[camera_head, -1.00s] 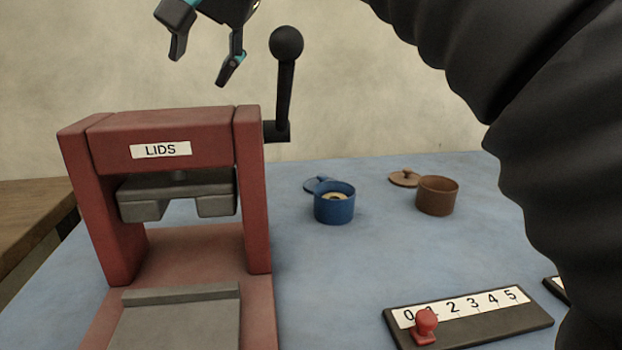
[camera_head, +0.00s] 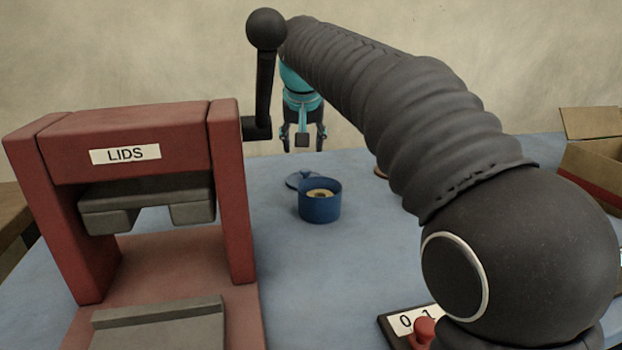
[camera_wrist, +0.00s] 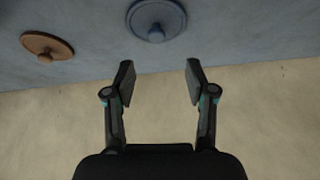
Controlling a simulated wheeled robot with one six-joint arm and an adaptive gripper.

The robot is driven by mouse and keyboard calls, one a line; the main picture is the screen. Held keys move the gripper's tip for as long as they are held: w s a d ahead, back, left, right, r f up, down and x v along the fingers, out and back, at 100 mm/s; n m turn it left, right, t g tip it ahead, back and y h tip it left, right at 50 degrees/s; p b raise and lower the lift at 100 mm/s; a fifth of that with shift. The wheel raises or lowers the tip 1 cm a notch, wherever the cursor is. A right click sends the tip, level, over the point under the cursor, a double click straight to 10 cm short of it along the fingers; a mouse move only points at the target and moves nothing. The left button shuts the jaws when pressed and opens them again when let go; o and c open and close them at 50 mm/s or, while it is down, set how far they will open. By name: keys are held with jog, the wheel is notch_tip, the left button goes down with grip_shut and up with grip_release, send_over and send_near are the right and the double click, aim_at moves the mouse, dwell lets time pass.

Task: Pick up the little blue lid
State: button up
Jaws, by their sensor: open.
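The little blue lid (camera_head: 302,180) lies on the blue table behind the blue pot (camera_head: 320,203), partly hidden by it in the head view. In the wrist view the lid (camera_wrist: 156,20) is a round disc with a small knob, at the top edge of the picture. My gripper (camera_head: 303,146) is open and empty above the back of the table, near the lid but apart from it. In the wrist view its two fingers (camera_wrist: 160,82) are spread, with the lid beyond their tips.
A brown lid (camera_wrist: 47,46) lies to the left of the blue lid in the wrist view. A red press (camera_head: 130,130) marked LIDS stands at left, its black lever (camera_head: 265,75) rising close to my arm. A cardboard box (camera_head: 595,170) and a number slider (camera_head: 405,322) are at right.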

aim_at(305, 169)
jog(key=x, duration=0.8)
jog(key=shift+w+d+f, duration=0.15)
jog(key=shift+d+f, duration=0.1)
jog(key=shift+f, duration=0.15)
jog(key=c, duration=1)
